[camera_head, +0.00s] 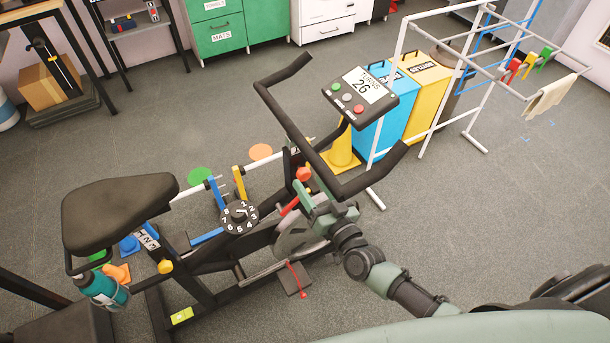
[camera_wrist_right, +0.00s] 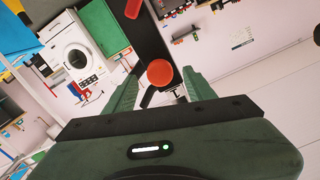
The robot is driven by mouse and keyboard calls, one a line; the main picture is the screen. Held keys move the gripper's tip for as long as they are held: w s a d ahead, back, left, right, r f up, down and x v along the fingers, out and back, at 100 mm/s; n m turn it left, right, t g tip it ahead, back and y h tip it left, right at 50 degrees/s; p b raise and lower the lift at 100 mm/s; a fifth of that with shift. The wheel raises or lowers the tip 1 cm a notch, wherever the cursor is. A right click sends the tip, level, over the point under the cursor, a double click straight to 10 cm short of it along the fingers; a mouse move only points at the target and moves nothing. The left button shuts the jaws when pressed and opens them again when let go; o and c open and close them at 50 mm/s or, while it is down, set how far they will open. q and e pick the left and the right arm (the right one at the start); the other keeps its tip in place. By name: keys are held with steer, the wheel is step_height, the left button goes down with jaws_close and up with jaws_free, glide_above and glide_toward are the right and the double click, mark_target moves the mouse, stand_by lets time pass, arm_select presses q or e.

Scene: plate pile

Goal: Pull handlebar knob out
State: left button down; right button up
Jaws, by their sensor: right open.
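The exercise bike stands across the middle of the head view. Its orange-red handlebar knob (camera_head: 304,174) sits on the black post below the handlebar (camera_head: 335,170). In the right wrist view the round knob (camera_wrist_right: 160,73) shows face-on, near the gap between the fingertips. My right gripper (camera_head: 308,193) is open, just below and beside the knob in the head view. In the right wrist view its two green fingers (camera_wrist_right: 159,77) stand apart with the knob between their tips. I cannot tell whether they touch it. My left gripper is out of view.
The console (camera_head: 358,95) reads "TURNS 26". A numbered dial (camera_head: 239,215) is on the bike frame, and a yellow knob (camera_head: 165,266) is under the seat (camera_head: 120,210). Blue and yellow bins (camera_head: 425,95) and a white drying rack (camera_head: 470,115) stand behind. Floor at the right is clear.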

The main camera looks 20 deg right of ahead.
mark_target(306, 178)
steer(key=shift+x, duration=1.95)
jaws_close()
